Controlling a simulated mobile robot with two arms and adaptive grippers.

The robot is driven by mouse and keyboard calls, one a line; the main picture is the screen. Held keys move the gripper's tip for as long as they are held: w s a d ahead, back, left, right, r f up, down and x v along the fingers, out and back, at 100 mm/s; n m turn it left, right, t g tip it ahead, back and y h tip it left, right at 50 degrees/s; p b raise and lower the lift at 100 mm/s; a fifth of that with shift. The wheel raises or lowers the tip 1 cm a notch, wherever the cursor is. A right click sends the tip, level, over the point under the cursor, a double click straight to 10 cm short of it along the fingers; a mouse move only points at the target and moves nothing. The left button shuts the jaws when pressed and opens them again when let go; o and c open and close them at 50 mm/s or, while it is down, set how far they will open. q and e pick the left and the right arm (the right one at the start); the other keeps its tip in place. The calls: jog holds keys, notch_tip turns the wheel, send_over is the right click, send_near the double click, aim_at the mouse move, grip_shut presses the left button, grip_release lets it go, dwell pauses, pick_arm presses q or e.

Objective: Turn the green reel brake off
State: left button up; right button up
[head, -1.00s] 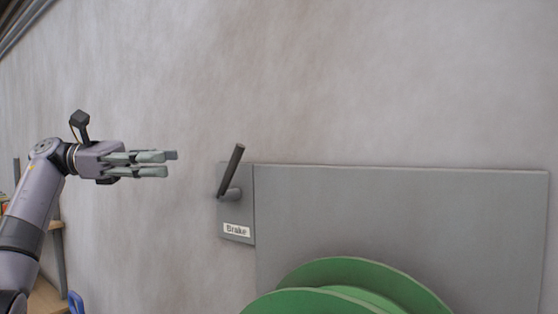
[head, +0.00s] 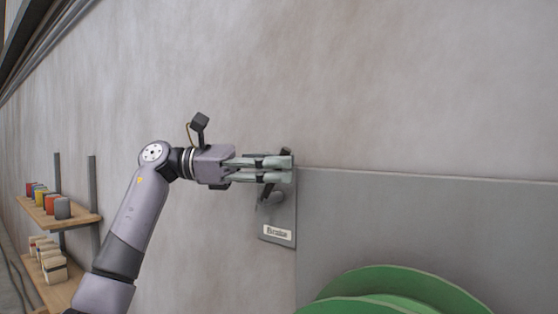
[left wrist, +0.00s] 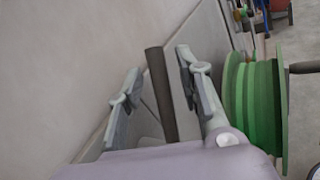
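The brake lever is a dark bar on a small grey plate (head: 270,222) labelled "Brake". In the head view the lever (head: 287,153) slants up to the right, partly hidden behind my left gripper's fingers. My left gripper (head: 290,168) is level at the lever's upper part. In the left wrist view the lever (left wrist: 161,90) stands between the two open fingers (left wrist: 155,92), with a gap on each side. The green reel (head: 400,290) is at the bottom right of the head view; it also shows in the left wrist view (left wrist: 255,100). My right gripper is not in view.
A grey panel (head: 430,215) adjoins the brake plate on its right. The plain wall (head: 350,80) is behind. A wooden shelf (head: 85,222) with several coloured jars stands at the left. The space above the lever is clear.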

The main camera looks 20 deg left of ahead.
pick_arm(q)
jog(key=shift+d, duration=0.35)
jog(key=shift+a, duration=0.2)
jog(key=shift+c, duration=0.6)
jog(key=shift+d, duration=0.1)
grip_shut()
